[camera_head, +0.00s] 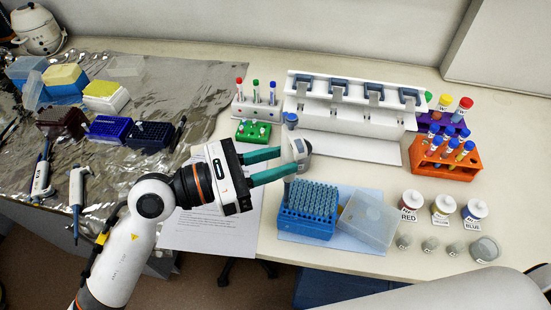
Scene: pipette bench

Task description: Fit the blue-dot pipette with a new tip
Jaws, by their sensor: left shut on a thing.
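My left gripper (282,164) is shut on a grey-white pipette (298,148) with a blue top, taken as the blue-dot pipette. It is held roughly upright, and the teal fingers cover part of its body. The blue tip rack (305,226), filled with rows of blue-grey tips (312,198), stands just below on a light blue mat. The pipette's lower end is near the rack's back left corner. I cannot tell whether it touches a tip. My right gripper is not in view.
A clear lid (369,218) lies right of the rack. Small bottles (442,209) and jars stand further right. The white pipette stand (350,112) is behind. An orange tube rack (446,160) stands at right. Two pipettes (77,195) lie on foil at left.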

